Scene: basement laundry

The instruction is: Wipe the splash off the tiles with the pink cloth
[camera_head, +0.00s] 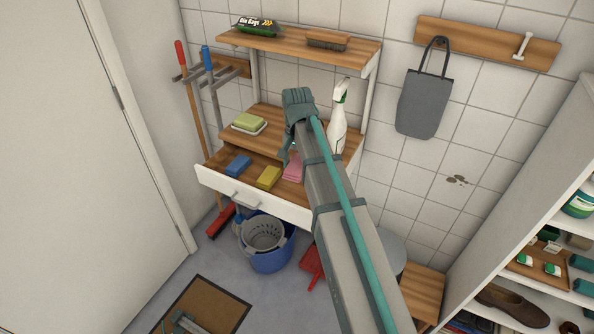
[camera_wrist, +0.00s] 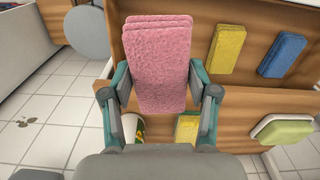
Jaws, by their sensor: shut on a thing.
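The pink cloth (camera_wrist: 160,45) is a folded stack between the two fingers of my gripper (camera_wrist: 158,75) in the wrist view, touched on both sides. In the head view the pink cloth (camera_head: 293,168) shows at the right part of the open drawer (camera_head: 255,205), partly hidden by my arm. I cannot tell whether it is clear of the drawer floor.
A spray bottle (camera_head: 338,120) and a soap dish (camera_head: 248,127) stand on the worktop. A grey bag (camera_head: 424,103) hangs above the splash. The tiles around the splash are bare.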

